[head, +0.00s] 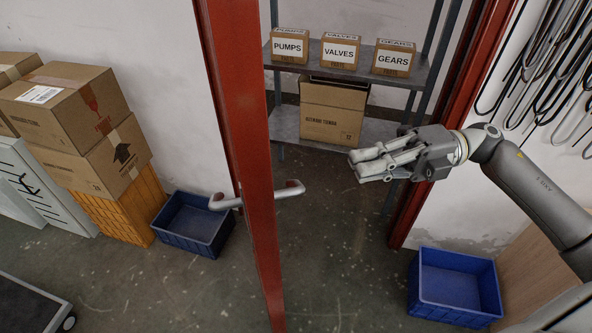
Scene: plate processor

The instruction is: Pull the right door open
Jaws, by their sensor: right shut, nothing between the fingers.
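The red door (245,130) stands open, seen almost edge-on, left of the middle of the head view. Its metal lever handle shows on both sides, with the right lever (289,190) facing the doorway. The red door frame (405,215) runs up the right side of the opening. My right gripper (356,166) comes in from the right and is shut and empty. It is in front of the doorway, to the right of the door and apart from the handle. My left gripper is not in view.
Through the opening stands a metal shelf (375,77) with boxes labelled PUMPS, VALVES and GEARS and a larger carton (332,112). Blue bins lie on the floor left (190,224) and right (453,287). Cartons (75,105) are stacked at left. Cables hang at upper right. Floor around the door's lower end looks clear.

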